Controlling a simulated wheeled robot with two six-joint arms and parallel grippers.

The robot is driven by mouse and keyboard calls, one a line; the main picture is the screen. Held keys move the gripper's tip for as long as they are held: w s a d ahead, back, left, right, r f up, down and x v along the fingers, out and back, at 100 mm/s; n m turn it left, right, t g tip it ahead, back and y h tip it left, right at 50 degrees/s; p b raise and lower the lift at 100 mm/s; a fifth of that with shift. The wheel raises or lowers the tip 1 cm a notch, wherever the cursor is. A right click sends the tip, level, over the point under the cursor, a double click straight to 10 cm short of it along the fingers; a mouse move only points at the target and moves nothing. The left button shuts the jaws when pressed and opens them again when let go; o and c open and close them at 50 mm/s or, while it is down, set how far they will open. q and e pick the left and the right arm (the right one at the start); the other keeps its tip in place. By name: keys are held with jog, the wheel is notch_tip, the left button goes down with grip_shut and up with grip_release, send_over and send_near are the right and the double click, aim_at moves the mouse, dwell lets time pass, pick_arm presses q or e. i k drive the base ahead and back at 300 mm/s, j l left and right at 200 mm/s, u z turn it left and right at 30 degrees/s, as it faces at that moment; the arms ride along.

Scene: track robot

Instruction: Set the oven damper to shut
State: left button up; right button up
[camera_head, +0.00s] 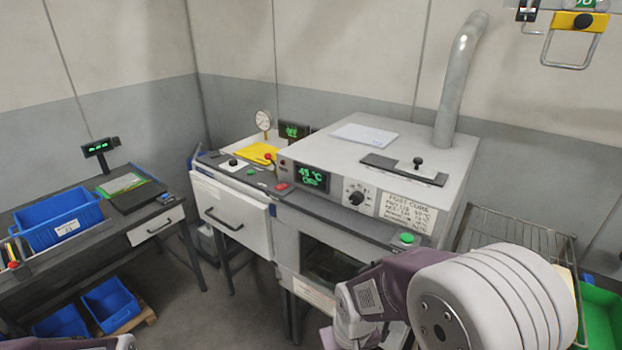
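The oven (330,150) is a pale grey box in the middle of the head view, with a green display reading about 49 °C on its front. What looks like the damper is a dark slide strip (380,163) on the oven's top, with a pale plate and an upright black knob (418,162) near its middle. I cannot tell its setting from here. My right arm reaches in at the lower right, in front of the oven and well below the knob. Only a piece of my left arm shows at the bottom left edge. Neither gripper shows.
A metal flue pipe (458,85) rises behind the damper. A pale sheet (364,134) lies on the oven top, left of the strip. A dial (358,195) and green button (407,238) are on the front. A wire rack (515,232) stands to the right.

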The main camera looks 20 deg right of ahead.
aim_at(415, 168)
jog(key=z, duration=0.45)
jog(key=l+z, duration=0.15)
jog(key=z, duration=0.25)
jog(key=l+z, duration=0.1)
jog(key=z, duration=0.35)
